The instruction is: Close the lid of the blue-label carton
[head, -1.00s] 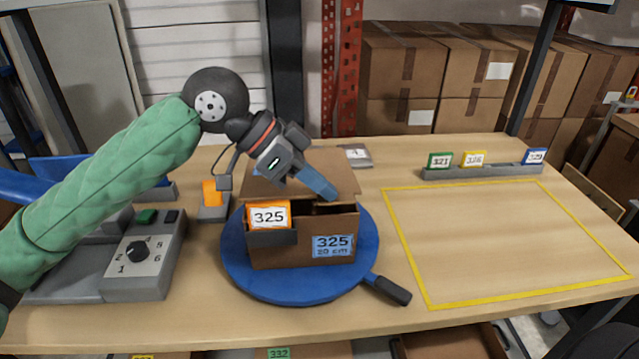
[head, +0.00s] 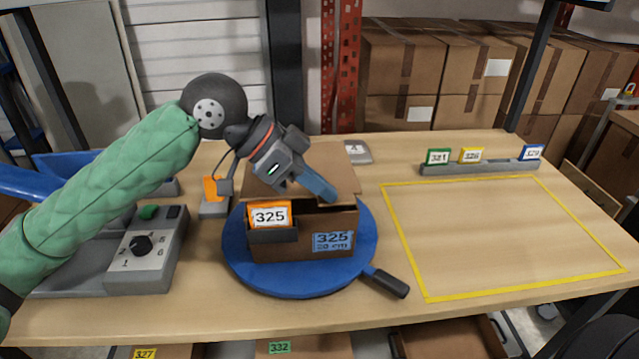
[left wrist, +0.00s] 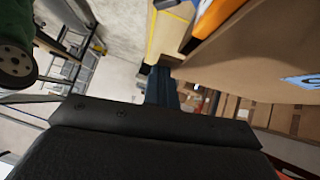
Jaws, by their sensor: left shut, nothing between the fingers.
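The brown carton (head: 290,247) with the blue 325 label (head: 333,241) stands on a round blue turntable (head: 240,275). An orange-edged 325 card (head: 269,216) sits in a dark holder on its front. The carton's lid (head: 290,165) is raised at the back and leans over the opening; a dark gap shows at the front. My left gripper (head: 322,190) is shut and empty, its fingers over the lid's right part near the front edge. I cannot tell whether they touch it. In the left wrist view the fingers (left wrist: 162,85) are beside brown cardboard. My right gripper is not in view.
A control box with a dial (head: 141,245) stands left of the turntable. The turntable's black handle (head: 388,283) sticks out front right. A yellow-outlined area (head: 500,235) on the right is clear. A grey card rail (head: 480,168) stands behind it.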

